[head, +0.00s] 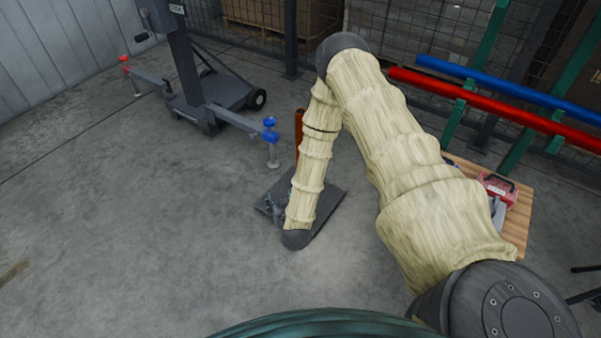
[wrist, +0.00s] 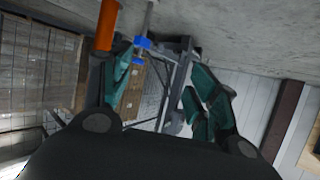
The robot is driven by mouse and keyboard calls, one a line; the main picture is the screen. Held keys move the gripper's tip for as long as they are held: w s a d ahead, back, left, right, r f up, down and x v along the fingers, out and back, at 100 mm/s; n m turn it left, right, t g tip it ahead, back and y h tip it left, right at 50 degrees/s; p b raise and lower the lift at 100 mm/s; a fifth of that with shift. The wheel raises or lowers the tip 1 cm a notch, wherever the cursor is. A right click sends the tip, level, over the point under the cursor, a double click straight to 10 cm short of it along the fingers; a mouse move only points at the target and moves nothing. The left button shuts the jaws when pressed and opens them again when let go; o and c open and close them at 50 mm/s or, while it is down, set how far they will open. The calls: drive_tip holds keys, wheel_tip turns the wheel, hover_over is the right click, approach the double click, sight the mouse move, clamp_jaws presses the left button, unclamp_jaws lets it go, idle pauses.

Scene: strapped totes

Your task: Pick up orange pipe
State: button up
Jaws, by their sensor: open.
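The orange pipe (head: 299,128) stands upright in the head view, partly hidden behind my arm. Its lower part is out of sight. A dark flat plate (head: 326,203) lies on the floor around the pipe's foot. My gripper (head: 277,203) is mostly hidden by my forearm, low over the plate's left side. In the wrist view my gripper (wrist: 160,88) is open, with its two teal fingers spread and nothing held between them. The orange pipe (wrist: 108,24) shows at the upper left there, lined up with the left finger rather than in the gap. Contact cannot be told.
A grey lifting stand (head: 190,85) with blue and red clamps is behind left. A red pipe (head: 500,110) and blue pipe (head: 500,88) rest on a green rack at right. A wooden board (head: 515,226) carries a red case (head: 498,190). Floor at left is clear.

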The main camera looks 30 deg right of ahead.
drive_tip(key=w+d+f+m+t+h+b, duration=0.2)
drive_tip(key=w+d+h+b, duration=0.4)
drive_tip(key=w+d+b, duration=0.7)
drive_tip(key=w+d+f+m, duration=0.1)
drive_tip(key=w+d, duration=0.1)
drive_tip(key=d, duration=0.3)
drive_tip(key=shift+w+d+t+b, duration=0.3)
drive_tip(key=shift+d+b, duration=0.05)
clamp_jaws()
